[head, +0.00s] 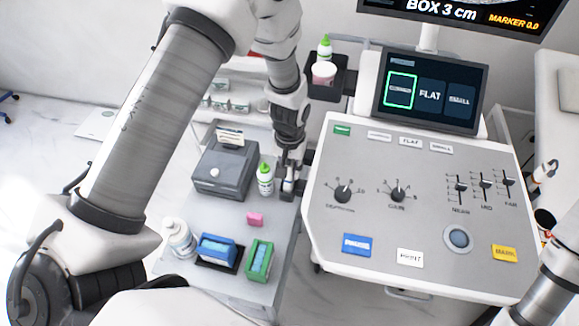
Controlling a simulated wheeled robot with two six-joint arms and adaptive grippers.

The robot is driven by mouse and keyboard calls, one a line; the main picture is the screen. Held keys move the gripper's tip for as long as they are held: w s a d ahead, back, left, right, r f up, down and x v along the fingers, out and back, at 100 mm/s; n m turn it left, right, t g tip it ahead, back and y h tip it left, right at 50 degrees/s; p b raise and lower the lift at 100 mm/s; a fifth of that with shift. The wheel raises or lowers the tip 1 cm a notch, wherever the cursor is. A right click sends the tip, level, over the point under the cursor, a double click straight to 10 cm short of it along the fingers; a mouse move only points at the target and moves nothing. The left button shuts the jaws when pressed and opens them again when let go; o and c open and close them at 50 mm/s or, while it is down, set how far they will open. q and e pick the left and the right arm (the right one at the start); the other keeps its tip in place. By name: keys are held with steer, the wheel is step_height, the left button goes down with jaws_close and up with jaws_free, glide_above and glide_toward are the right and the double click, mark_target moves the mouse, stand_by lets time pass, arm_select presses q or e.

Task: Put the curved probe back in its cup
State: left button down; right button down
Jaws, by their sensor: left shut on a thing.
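My left gripper (289,172) points down at the left edge of the ultrasound console (420,215). It is shut on a small pale thing, taken to be the curved probe (288,186), which is mostly hidden by the fingers and seen only in part. A dark bracket-like part (307,158) sits beside it on the console's left side; I cannot tell whether it is the probe's cup or whether the probe touches it. My right gripper is out of view; only part of my right arm shows at the lower right.
A grey side table left of the console carries a printer (225,168), a green-capped bottle (265,180), a pink block (255,219), a pump bottle (178,238), and blue (217,247) and green (259,258) packs. A black holder (326,88) stands behind. A white probe (545,171) is at the console's right.

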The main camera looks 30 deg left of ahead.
arm_select(q)
steer(key=shift+f, duration=0.15)
steer(key=c, duration=0.9)
jaws_free()
